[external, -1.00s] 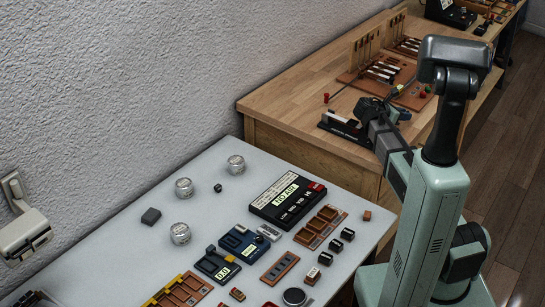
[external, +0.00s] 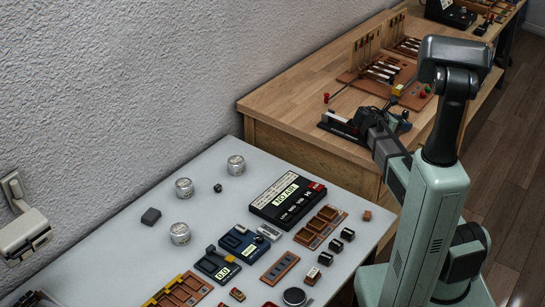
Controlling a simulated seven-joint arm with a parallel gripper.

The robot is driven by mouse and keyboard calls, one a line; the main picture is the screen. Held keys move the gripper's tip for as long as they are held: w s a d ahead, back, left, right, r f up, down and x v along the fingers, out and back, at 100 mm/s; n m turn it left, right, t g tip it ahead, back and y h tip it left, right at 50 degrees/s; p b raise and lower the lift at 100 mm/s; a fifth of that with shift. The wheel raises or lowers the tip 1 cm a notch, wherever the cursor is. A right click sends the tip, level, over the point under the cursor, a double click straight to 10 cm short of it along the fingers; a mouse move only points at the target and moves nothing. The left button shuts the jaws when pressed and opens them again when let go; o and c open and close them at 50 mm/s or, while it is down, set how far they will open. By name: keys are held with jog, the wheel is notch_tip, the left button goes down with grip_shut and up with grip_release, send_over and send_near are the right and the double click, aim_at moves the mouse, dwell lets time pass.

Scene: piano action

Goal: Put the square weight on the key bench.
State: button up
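My gripper (external: 401,117) is over the front part of the wooden bench in the external view, small and partly hidden by my own arm. Its fingers are too small to tell whether they are open or hold anything. Just left of it stands a low black fixture with a white key-like bar (external: 343,120), perhaps the key bench. I cannot tell for certain which object is the square weight. A small dark block (external: 218,188) and a small orange-brown block (external: 367,215) lie on the grey table.
The wooden bench carries a brown board with white keys (external: 383,70) behind my gripper and a small red piece (external: 326,97). The grey table (external: 120,240) holds round metal weights (external: 184,188), a "NO AIR" device (external: 288,200), trays and small blocks.

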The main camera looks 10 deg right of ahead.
jog(key=shift+r, duration=0.15)
jog(key=v, duration=1.2)
